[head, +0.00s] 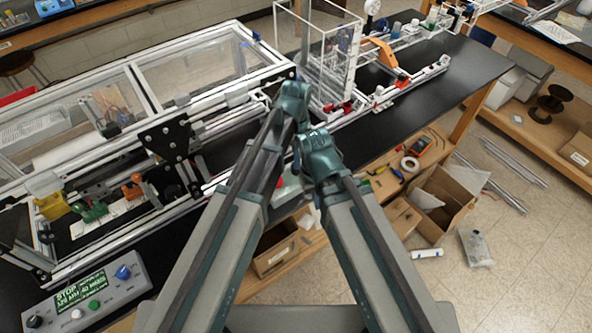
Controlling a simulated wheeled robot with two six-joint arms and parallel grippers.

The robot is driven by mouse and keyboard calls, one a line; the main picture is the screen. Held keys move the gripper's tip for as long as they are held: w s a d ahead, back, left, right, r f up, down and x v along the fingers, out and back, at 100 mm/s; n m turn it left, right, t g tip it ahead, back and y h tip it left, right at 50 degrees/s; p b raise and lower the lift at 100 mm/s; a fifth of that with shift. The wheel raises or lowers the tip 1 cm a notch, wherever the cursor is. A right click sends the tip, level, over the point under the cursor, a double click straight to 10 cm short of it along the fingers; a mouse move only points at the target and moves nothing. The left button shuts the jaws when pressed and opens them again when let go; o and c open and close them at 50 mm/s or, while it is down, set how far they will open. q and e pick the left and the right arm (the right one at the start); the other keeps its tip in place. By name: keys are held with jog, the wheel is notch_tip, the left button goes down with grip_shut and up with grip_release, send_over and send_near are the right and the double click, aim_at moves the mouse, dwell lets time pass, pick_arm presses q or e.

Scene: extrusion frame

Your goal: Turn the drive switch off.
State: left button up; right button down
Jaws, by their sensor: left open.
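A grey control box (85,290) stands at the lower left. It has a lit green display (80,287) whose top line seems to read STOP. A blue knob (122,271), a green button (94,304), a white button (76,314) and a black knob (34,321) are on its face. I cannot tell which control is the drive switch or how it is set. My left gripper (291,98) is open, far up and right of the box, by the frame's right end. My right gripper (318,150) is just beside it; its fingers are not distinct. Neither touches the box.
The extrusion frame (85,165) with clear panels fills the left, above the box. A clear-walled case (325,60) and a white rail assembly stand on the black bench (455,70). An open cardboard box (440,200) stands lower right. The space right of the control box holds my arms.

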pick_arm(q)
notch_tip(320, 180, down, 5)
jog(key=b, duration=0.4)
grip_shut()
